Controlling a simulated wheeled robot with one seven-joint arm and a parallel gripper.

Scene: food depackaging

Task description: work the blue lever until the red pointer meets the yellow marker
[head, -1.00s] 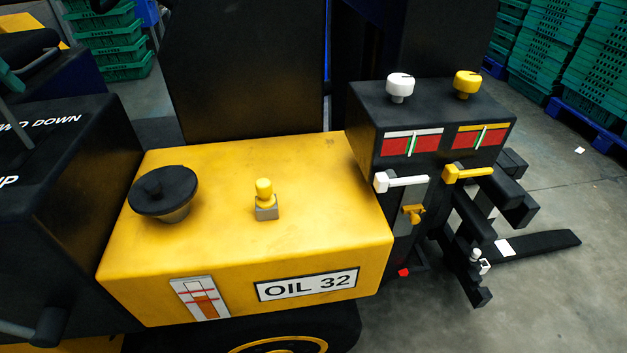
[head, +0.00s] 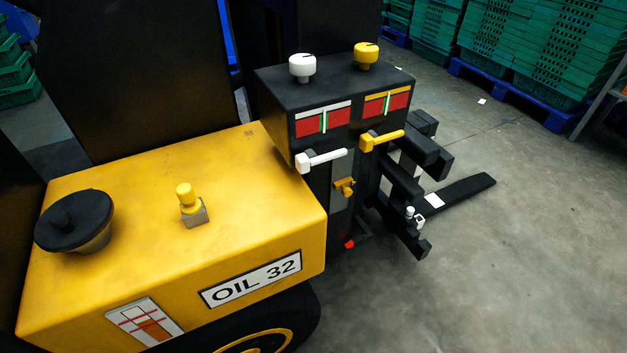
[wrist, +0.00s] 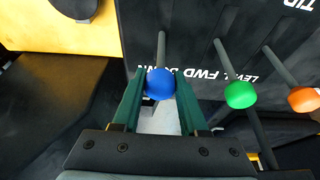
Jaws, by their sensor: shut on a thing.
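In the wrist view my gripper (wrist: 160,78) has its two green fingers on either side of the round blue knob of the blue lever (wrist: 160,86). The lever's grey rod runs up from the knob to a black panel. In the head view a small red piece (head: 349,244), seemingly the red pointer, sits low on the black machine front. An orange-yellow piece (head: 344,187), seemingly the yellow marker, is above it on a grey vertical strip. The two are clearly apart. My gripper and the blue lever are outside the head view.
A green-knobbed lever (wrist: 240,94) and an orange-knobbed lever (wrist: 304,99) stand to the right of the blue one. The head view shows the yellow oil tank (head: 130,200), white handle (head: 320,160), yellow handle (head: 382,140) and stacked green crates (head: 550,50) behind open floor.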

